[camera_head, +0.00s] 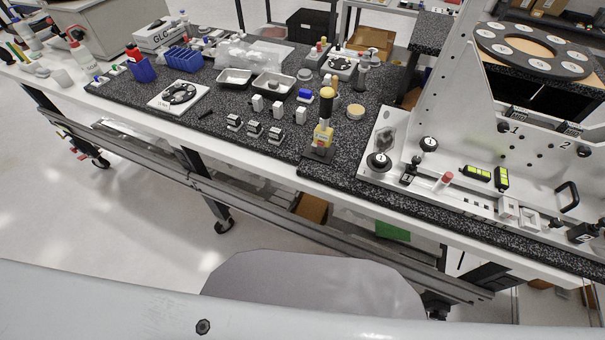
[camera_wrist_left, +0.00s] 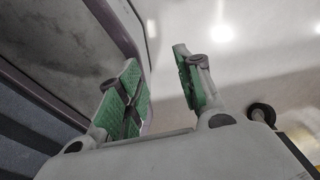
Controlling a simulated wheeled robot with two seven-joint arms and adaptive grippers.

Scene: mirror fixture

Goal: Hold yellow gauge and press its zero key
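The zero key is too small to make out. My left gripper (camera_wrist_left: 157,58) shows in the left wrist view, its two green-padded fingers apart with nothing between them. It is away from the gauge, which is not in that view. Neither gripper is in the head view.
A white fixture panel (camera_head: 460,140) with knobs and yellow-green blocks (camera_head: 477,173) stands right of the gauge. Small white-and-dark blocks (camera_head: 254,129), metal trays (camera_head: 273,86) and a blue rack (camera_head: 184,59) lie to the left. Floor (camera_head: 110,210) is clear in front.

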